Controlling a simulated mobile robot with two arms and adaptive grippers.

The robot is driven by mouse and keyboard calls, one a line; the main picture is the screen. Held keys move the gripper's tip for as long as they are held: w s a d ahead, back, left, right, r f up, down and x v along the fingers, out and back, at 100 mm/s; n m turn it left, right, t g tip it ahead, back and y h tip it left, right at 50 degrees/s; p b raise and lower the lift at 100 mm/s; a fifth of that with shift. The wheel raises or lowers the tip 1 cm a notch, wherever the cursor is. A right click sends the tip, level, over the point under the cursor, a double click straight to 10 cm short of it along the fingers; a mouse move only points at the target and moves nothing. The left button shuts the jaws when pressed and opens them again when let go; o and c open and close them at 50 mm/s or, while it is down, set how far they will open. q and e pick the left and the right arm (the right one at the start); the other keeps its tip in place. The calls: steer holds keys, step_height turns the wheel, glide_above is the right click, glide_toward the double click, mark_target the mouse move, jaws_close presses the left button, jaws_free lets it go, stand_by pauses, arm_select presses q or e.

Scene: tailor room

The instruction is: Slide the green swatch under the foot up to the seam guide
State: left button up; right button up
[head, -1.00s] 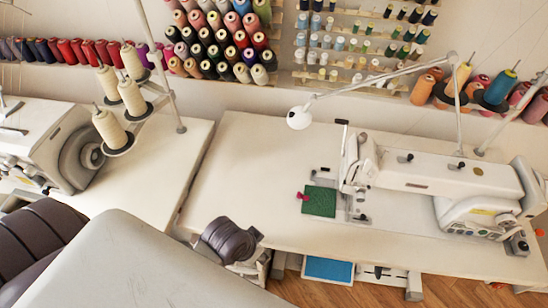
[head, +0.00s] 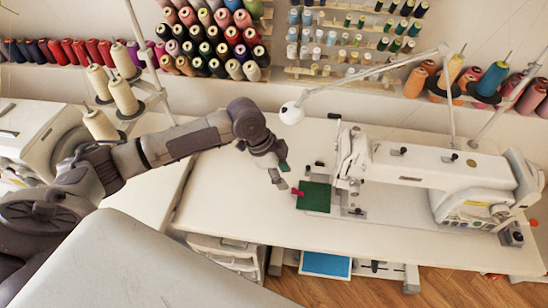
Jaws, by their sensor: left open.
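The green swatch (head: 314,197) lies flat on the white sewing table, just left of the sewing machine's (head: 430,170) needle end. A small red piece (head: 297,192) sits at its left edge. The presser foot and seam guide are too small to tell apart at the machine's head (head: 348,178); the swatch's right edge is close to that area. My left gripper (head: 281,176) is open and empty, above the table just left of and behind the swatch, apart from it. My right gripper is not in view.
A lamp (head: 292,113) on a jointed arm hangs above the table behind the swatch. Thread cones (head: 101,125) stand on the left table near my left arm. The white table (head: 230,210) is clear left of the swatch.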

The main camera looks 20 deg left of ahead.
mark_target(293, 189)
arm_select(q)
steer(key=w+a+r, duration=0.2)
steer(key=a+r, duration=0.1)
steer(key=x, duration=0.7)
steer(key=p+x, duration=0.1)
steer(key=x, duration=0.6)
steer(key=shift+s+a, duration=0.1)
steer(key=shift+s, duration=0.15)
jaws_close()
